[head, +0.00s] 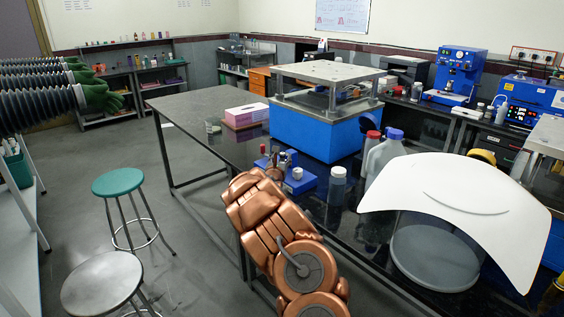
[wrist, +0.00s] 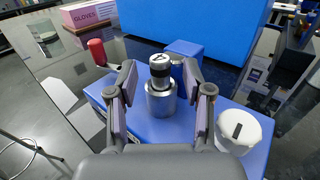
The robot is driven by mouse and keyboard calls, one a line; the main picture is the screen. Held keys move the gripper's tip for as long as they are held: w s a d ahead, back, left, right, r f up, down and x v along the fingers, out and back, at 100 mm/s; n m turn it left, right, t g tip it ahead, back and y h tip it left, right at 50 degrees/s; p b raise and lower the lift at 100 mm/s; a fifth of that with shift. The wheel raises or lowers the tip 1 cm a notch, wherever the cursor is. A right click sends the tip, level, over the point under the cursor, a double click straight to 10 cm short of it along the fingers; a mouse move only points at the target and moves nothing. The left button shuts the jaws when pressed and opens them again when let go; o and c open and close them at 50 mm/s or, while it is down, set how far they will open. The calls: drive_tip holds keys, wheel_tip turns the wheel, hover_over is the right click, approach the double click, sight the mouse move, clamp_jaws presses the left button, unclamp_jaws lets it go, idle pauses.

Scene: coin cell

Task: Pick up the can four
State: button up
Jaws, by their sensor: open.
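A small metal cylinder (wrist: 160,98) with a dark band and a pale mark on its top stands upright on a blue base (wrist: 215,118). The mark is too small to read, so I cannot tell for sure that this is can four. My gripper (wrist: 159,72) is open, its two fingers on either side of the cylinder, with gaps showing. A white round container (wrist: 238,131) with a black mark on top stands at the right of the base. In the head view the blue base (head: 303,184) is partly hidden by my copper-coloured arm.
A red-topped item (wrist: 97,52) stands left of the fingers. A pink gloves box (head: 246,116) and a large blue press (head: 310,135) stand behind. Bottles (head: 385,152) stand to the right. The table's left part (head: 200,103) is clear.

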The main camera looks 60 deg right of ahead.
clamp_jaws()
idle(0.4)
